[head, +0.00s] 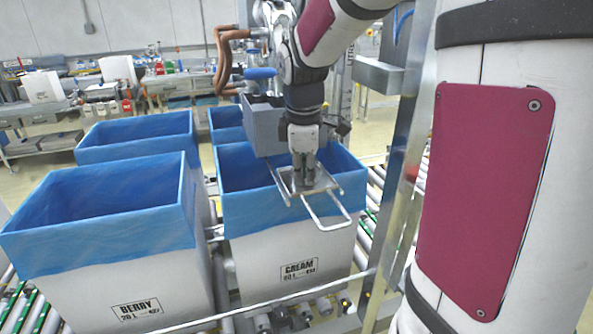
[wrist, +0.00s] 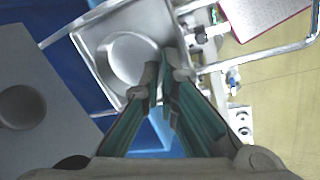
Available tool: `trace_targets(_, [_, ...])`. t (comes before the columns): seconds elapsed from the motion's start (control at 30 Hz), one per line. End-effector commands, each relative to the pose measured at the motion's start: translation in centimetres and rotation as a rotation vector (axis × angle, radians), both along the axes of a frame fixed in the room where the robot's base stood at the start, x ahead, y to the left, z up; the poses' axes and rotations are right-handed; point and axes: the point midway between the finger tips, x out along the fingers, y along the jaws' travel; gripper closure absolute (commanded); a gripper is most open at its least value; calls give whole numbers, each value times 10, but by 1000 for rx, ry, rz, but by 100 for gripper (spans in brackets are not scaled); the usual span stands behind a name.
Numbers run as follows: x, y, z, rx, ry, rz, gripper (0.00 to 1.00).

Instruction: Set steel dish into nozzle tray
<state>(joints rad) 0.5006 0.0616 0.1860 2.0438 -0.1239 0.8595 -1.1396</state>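A round, shallow steel dish (wrist: 130,57) lies within the outline of a square metal nozzle tray (wrist: 95,33) in the wrist view. In the head view the tray (head: 322,185), with wire rails, is over the near edge of the open CREAM box. My gripper (head: 304,184) points straight down at the tray. In the wrist view my gripper (wrist: 163,72) has its fingertips close together at the dish's right rim, one finger on each side. It appears to pinch the rim; the contact is partly hidden. I cannot tell whether the dish touches the tray floor.
The CREAM box (head: 290,255) and the BERRY box (head: 105,265) have blue liners and stand on a roller conveyor (head: 375,190). A grey housing (head: 266,122) sits just behind my gripper. A metal post (head: 405,150) rises to the right. A bar crosses in front.

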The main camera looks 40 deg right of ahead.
Motion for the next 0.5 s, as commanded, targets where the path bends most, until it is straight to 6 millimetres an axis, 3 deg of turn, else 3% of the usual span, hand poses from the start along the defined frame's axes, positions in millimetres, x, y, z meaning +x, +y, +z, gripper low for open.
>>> trace_targets(0.07, [0,0,-2,0,0,0,100])
trace_targets(0.13, [0,0,-2,0,0,0,87])
trace_targets(0.5, [0,0,2,0,-1,-1,87])
